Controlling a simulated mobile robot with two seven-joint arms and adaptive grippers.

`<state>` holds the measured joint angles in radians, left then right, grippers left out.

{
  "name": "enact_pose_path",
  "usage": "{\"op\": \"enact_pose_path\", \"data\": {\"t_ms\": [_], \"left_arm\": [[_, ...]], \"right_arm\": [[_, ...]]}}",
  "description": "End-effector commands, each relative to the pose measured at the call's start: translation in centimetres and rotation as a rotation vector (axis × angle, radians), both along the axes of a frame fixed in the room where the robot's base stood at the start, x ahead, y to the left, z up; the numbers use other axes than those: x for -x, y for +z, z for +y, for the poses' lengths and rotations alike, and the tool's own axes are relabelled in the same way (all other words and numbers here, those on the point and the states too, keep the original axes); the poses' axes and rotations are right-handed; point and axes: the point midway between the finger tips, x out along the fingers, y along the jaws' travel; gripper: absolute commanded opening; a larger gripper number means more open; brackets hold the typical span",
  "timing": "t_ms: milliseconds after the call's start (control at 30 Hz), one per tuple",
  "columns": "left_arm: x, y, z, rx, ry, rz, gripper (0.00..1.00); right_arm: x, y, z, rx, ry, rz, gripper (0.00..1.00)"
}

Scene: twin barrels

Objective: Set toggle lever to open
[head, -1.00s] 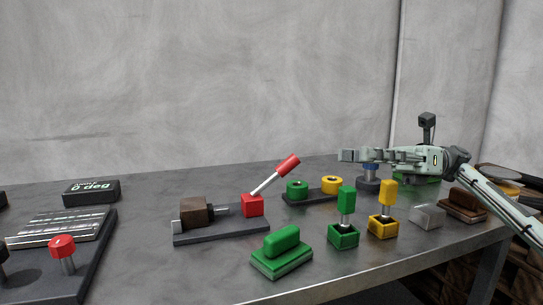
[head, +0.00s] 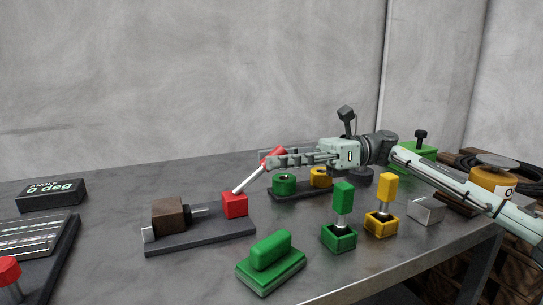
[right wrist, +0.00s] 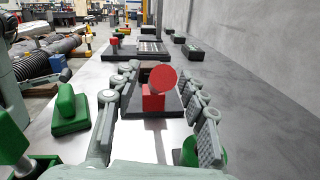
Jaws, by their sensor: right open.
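The toggle lever is a silver rod with a red grip (head: 272,157), tilted up to the right from a red block (head: 235,205) on a dark base plate (head: 205,238). A brown block sits at the plate's left end. My right gripper (head: 272,160) comes in from the right with its fingers at the red grip, partly covering it. In the right wrist view the round red grip end (right wrist: 163,76) shows between the two spread fingers, which are open. I cannot tell whether a finger touches it. My left gripper is not in view.
Green and yellow rings (head: 284,184) stand on a dark plate below my right gripper. A green block (head: 270,258), a green post (head: 342,205) and a yellow post (head: 384,200) stand nearer the front edge. An angle display (head: 50,194) is at left. The table behind the lever is clear.

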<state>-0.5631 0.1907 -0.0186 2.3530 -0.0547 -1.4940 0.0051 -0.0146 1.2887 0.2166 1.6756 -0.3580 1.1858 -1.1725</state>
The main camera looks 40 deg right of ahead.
Motion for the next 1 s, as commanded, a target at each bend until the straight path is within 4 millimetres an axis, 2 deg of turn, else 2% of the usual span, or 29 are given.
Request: {"op": "enact_pose_path", "data": {"t_ms": [133, 400, 733, 1000], "left_arm": [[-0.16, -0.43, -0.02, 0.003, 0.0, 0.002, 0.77], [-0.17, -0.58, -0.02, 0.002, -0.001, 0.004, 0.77], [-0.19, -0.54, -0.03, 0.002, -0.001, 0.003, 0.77], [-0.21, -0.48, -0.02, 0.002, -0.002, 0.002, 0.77]], "right_arm": [[-0.3, 0.07, 0.91, 0.0, 0.0, -0.001, 0.43], [-0.36, -0.05, 1.02, 0.0, 0.0, 0.001, 0.41], [-0.35, -0.04, 0.99, 0.0, -0.001, 0.001, 0.01], [-0.36, -0.04, 0.97, 0.0, -0.001, 0.001, 0.0]]}}
